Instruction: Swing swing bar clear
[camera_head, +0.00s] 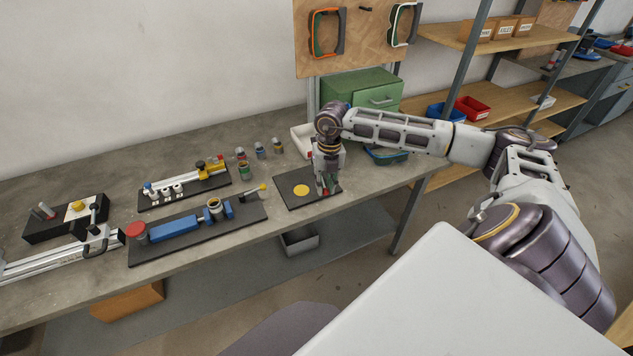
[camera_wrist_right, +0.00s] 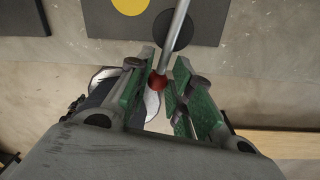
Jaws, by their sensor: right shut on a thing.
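The swing bar (camera_wrist_right: 179,22) is a thin grey metal rod with a red ball knob (camera_wrist_right: 158,82) at its near end. In the right wrist view it runs up the picture over a dark disc (camera_wrist_right: 168,36) on a dark plate (camera_wrist_right: 212,18). A yellow disc (camera_wrist_right: 130,5) on the plate lies left of the bar, apart from it. My right gripper (camera_wrist_right: 159,68) is shut on the knob end of the bar. In the head view my right gripper (camera_head: 328,187) is at the right part of the plate (camera_head: 290,204) and hides most of the bar. My left gripper is not in view.
Left of the plate stand a long fixture with a blue block (camera_head: 174,227) and a fixture with a yellow clamp (camera_head: 208,169). Small jars (camera_head: 261,151) and a white tray (camera_head: 301,138) stand behind. The bench's front edge is close to the plate.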

